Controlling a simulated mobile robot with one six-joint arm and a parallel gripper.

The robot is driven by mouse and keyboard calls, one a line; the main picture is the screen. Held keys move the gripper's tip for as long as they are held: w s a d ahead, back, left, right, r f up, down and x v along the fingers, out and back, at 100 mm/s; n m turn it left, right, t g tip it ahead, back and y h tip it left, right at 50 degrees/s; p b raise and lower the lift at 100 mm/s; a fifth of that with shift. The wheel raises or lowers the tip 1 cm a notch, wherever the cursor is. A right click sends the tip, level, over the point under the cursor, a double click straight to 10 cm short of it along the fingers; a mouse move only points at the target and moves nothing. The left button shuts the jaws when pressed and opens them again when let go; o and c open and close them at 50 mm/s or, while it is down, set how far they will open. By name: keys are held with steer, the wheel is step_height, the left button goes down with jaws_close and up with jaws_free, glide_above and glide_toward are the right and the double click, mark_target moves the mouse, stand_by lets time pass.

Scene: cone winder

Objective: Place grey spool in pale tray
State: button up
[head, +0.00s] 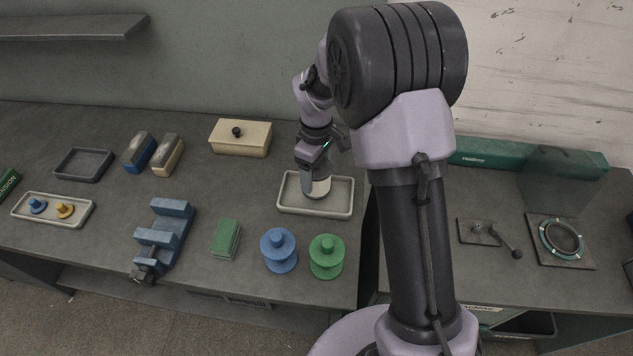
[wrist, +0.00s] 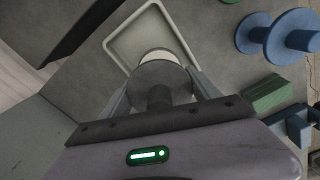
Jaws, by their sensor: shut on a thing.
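The pale tray (head: 341,212) lies on the bench in the middle of the head view. It also shows in the wrist view (wrist: 111,43), with its rim running behind the spool. My gripper (head: 315,182) points down over the tray and is shut on the grey spool (wrist: 160,76). In the wrist view the fingers of my gripper (wrist: 158,92) sit on both sides of the spool. In the head view the spool (head: 322,189) is partly hidden by the gripper and appears within the tray's outline. I cannot tell whether it touches the tray floor.
A blue spool (head: 279,252) and a green spool (head: 326,258) stand in front of the tray. A green block (head: 226,238) and a blue vice-like fixture (head: 163,236) are to the left. A cream lidded box (head: 240,138) is behind left. The tray's visible floor is clear.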

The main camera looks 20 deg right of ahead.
step_height(320, 180, down, 4)
steer(key=shift+r+b, duration=0.25)
steer(key=shift+b, duration=0.45)
steer(key=shift+f, duration=0.25)
steer(key=o, duration=1.4)
steer(key=shift+o, duration=0.2)
steer(key=shift+r, duration=0.1)
